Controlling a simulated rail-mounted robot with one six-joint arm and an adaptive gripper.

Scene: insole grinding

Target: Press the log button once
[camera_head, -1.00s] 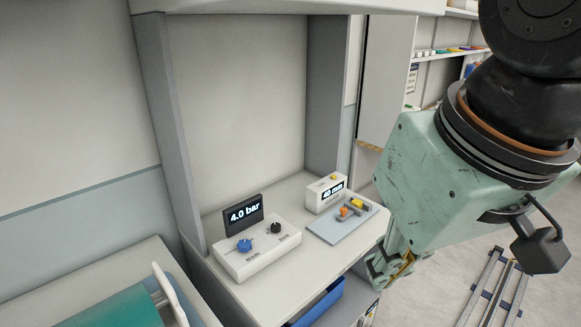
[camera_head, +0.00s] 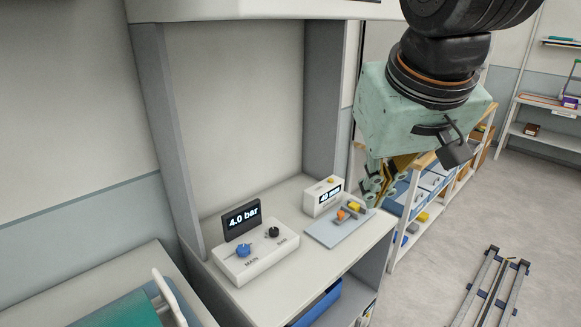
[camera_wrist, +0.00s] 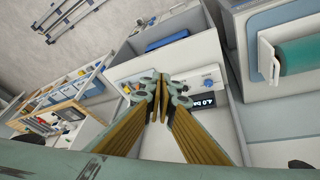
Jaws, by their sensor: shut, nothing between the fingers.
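A white box (camera_head: 313,206) with a small lit display stands at the back right of the bench, and a small yellow button (camera_head: 331,181) is on its top. I cannot read a log label on it. My gripper (camera_head: 371,199) is shut and empty, pointing down to the right of the box, apart from it. In the wrist view my gripper's fingertips (camera_wrist: 163,82) are together in front of the bench and hide part of it.
A grey plate (camera_head: 325,233) with orange and yellow parts lies in front of the box. A white control panel (camera_head: 240,268) with blue and black knobs and a 4.0 bar display (camera_head: 242,219) stands left. A grey post (camera_head: 323,100) rises behind. A shelf (camera_head: 436,190) stands right.

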